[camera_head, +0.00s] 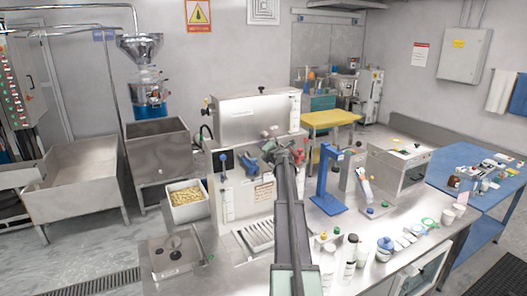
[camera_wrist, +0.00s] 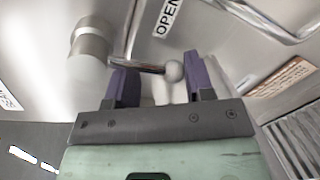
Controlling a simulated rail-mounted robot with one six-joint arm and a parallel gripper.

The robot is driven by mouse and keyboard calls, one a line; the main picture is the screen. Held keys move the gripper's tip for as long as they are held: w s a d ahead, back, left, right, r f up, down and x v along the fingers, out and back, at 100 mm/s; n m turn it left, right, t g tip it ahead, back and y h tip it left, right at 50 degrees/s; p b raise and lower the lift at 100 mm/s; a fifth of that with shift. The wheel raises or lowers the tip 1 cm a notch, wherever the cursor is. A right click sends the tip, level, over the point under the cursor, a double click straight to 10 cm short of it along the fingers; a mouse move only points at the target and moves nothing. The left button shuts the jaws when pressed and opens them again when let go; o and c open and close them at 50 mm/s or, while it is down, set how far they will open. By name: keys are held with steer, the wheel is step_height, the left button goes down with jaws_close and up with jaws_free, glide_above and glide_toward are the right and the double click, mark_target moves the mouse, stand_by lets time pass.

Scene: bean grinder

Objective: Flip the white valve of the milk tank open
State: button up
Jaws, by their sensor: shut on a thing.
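My gripper (camera_wrist: 160,82) shows two purple fingers set apart in the wrist view, with the whitish valve handle (camera_wrist: 162,90) between them. A metal rod with a pale ball end (camera_wrist: 175,71) crosses just beyond the fingertips, beside a cylindrical metal fitting (camera_wrist: 89,40). An "OPEN" label (camera_wrist: 168,16) is on the steel surface behind. In the head view, my gripper (camera_head: 282,156) is at the front of a steel tank-like machine (camera_head: 254,118). My arm hides much of the contact there. The valve's exact angle is hard to tell.
A curved metal tube (camera_wrist: 265,30) is close at the upper right of the wrist view. In the head view, a blue stand (camera_head: 329,182) is right of my arm, and several bottles and cups crowd the steel counter (camera_head: 372,222). A drip grate (camera_head: 257,234) is below.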

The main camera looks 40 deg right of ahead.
steer(key=shift+w+d+r, duration=0.15)
steer(key=shift+d, duration=0.05)
steer(key=o, duration=1.3)
steer(key=shift+a, duration=0.1)
steer(key=shift+s, duration=0.2)
steer(key=shift+s+a, duration=0.1)
steer(key=shift+s, duration=0.05)
steer(key=p+v, duration=0.1)
steer(key=v, duration=0.9)
steer(key=shift+s+p, duration=0.2)
steer(key=shift+p, duration=0.1)
